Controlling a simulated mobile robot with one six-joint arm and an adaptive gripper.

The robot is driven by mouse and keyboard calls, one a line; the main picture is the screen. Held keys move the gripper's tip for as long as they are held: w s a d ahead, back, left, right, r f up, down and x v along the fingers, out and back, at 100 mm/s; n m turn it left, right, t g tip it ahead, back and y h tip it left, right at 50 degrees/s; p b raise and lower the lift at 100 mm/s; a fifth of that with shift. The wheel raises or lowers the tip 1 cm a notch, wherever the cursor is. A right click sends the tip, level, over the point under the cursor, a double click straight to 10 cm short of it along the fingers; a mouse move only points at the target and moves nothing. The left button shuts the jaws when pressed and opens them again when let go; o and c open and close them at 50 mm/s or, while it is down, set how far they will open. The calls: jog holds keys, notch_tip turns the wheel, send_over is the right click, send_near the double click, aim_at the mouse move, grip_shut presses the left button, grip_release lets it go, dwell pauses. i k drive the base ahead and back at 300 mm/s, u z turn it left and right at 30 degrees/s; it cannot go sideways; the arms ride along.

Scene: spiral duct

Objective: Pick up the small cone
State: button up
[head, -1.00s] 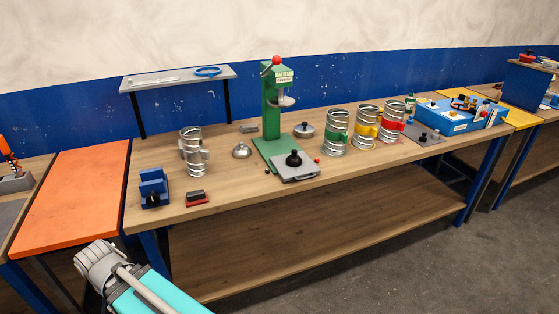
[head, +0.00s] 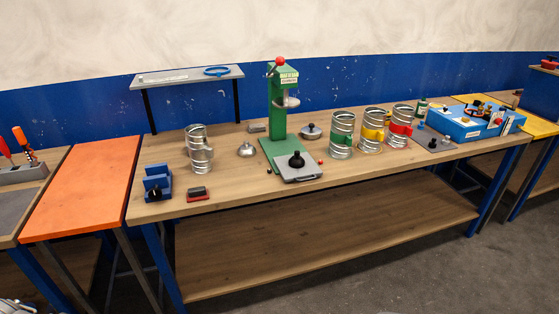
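A small silver cone-shaped piece (head: 246,149) with a narrow top stands on the wooden workbench (head: 240,190), between a silver duct piece and the green press. A second silver piece (head: 311,131), wider and flatter with a dark knob, sits right of the press column. My gripper is not in view. Only a sliver of grey, probably part of my arm, shows at the bottom left corner.
The green press (head: 277,105) has a grey plate (head: 300,172) with a black knob before it. A silver duct (head: 199,150), blue holder (head: 157,184) and red-black block (head: 197,194) stand left. Banded ducts (head: 342,135) stand right. A shelf (head: 188,77) rises behind.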

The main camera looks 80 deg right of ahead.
aim_at(296, 162)
jog(key=u, duration=0.7)
jog(key=k, duration=2.2)
jog(key=z, duration=1.2)
